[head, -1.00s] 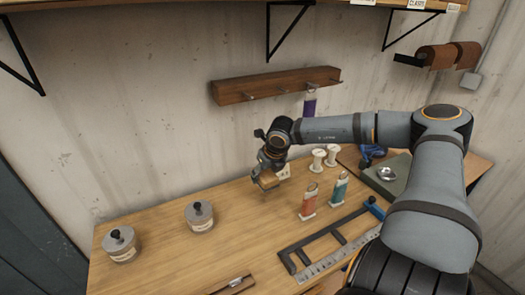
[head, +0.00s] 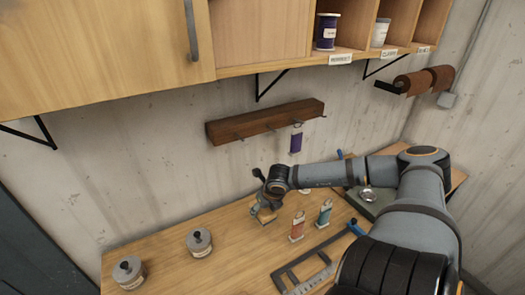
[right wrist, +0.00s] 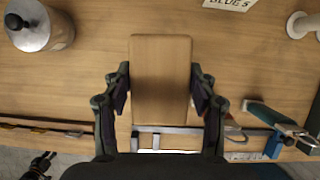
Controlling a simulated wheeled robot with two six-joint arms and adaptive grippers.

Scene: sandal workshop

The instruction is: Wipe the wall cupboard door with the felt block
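The wall cupboard door (head: 100,50) is a pale wooden panel at the upper left of the head view, with a grey vertical handle (head: 191,30) near its right edge. It looks shut. My right gripper (head: 266,208) is over the workbench, well below and to the right of the door. In the right wrist view its two fingers (right wrist: 160,92) press on both sides of the felt block (right wrist: 160,65), which shows a plain wooden top. The block's felt face is hidden. Its exact height above the bench is hard to tell.
A wooden peg rail (head: 265,122) with a purple-tagged item hangs between bench and cupboard. Brackets and open labelled cubbies (head: 350,35) are at the upper right.

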